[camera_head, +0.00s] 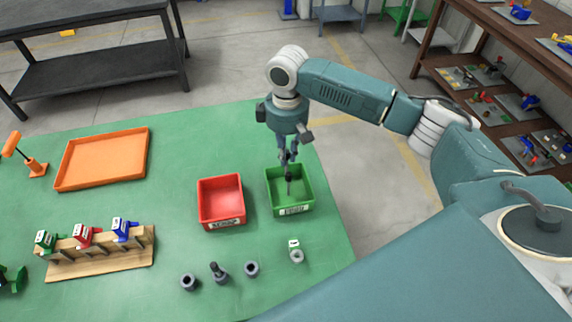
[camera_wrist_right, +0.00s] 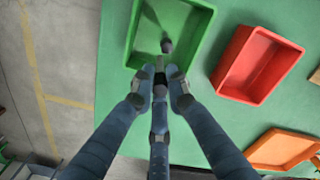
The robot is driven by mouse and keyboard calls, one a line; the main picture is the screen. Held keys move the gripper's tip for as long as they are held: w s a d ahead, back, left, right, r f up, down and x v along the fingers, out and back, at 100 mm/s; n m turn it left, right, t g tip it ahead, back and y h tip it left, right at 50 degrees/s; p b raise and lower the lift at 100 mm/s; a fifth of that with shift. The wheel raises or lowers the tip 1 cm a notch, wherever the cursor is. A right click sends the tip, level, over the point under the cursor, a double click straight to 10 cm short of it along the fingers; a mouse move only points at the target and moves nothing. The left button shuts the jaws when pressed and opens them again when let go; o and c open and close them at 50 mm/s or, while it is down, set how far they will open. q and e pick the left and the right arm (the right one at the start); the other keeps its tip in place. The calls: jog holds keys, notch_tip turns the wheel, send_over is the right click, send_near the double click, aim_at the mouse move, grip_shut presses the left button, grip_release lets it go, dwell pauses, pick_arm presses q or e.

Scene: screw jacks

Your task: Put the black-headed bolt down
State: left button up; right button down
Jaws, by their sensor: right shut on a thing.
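My right gripper (camera_head: 288,157) points down over the green bin (camera_head: 293,211) and is shut on the black-headed bolt (camera_head: 289,184). The bolt hangs upright below the fingertips, head end up near the jaws. In the right wrist view the gripper (camera_wrist_right: 160,82) holds the bolt (camera_wrist_right: 166,46) in front of the floor of the green bin (camera_wrist_right: 131,40). Whether its lower end touches the bin floor cannot be told. My left gripper is not in view.
A red bin (camera_head: 221,203) stands left of the green bin. Dark round parts (camera_head: 189,282) and a pale ring (camera_head: 296,256) sit nearer me. A wooden rack (camera_head: 100,262) with coloured pieces and an orange tray (camera_head: 103,160) are further left. The green table's right edge is close.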

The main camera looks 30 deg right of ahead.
aim_at(286, 168)
jog(key=shift+f, duration=0.85)
notch_tip(286, 168, down, 4)
jog(key=shift+f+p, duration=0.1)
jog(key=shift+p, duration=0.35)
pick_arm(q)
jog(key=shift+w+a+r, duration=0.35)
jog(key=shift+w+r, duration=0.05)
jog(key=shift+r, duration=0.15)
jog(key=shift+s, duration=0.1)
pick_arm(e)
jog(key=shift+f, duration=0.1)
jog(key=c, duration=1.7)
grip_release()
jog(key=shift+f, duration=0.1)
jog(key=shift+c, duration=0.2)
